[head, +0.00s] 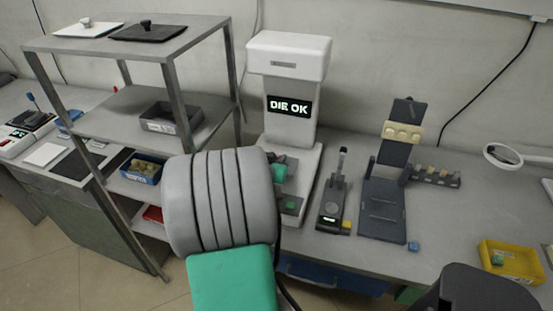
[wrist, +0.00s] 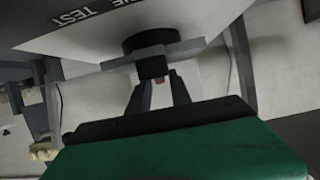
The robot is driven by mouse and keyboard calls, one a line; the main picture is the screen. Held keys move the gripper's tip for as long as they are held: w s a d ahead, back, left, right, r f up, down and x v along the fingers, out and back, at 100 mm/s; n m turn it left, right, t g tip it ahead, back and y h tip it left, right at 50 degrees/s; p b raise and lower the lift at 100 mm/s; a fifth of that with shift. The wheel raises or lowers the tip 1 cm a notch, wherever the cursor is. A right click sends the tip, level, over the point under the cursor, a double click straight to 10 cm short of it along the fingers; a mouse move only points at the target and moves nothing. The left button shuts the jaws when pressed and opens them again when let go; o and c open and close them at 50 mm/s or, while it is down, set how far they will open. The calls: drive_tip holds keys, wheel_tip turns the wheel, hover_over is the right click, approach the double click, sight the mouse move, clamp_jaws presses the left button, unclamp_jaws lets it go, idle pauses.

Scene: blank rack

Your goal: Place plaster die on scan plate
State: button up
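A white scanner (head: 292,100) with a screen reading "DIE OK" stands in the middle of the bench in the head view. My arm covers much of its base (head: 308,190), where a green patch (head: 290,206) shows. In the wrist view the fingers of my gripper (wrist: 158,90) reach toward a dark block below a round black part (wrist: 150,40) on a pale surface. A small reddish bit shows near the tips.
A metal shelf rack (head: 130,98) stands left, with a blue bin (head: 142,172) of cream pieces.

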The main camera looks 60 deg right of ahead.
drive_tip(key=o, duration=0.3)
drive_tip(key=shift+r+p, duration=0.35)
drive_tip(key=shift+p, duration=0.05)
drive_tip(key=v, duration=1.2)
drive_tip(key=shift+f+b, duration=0.15)
drive_tip(key=shift+b, duration=0.2)
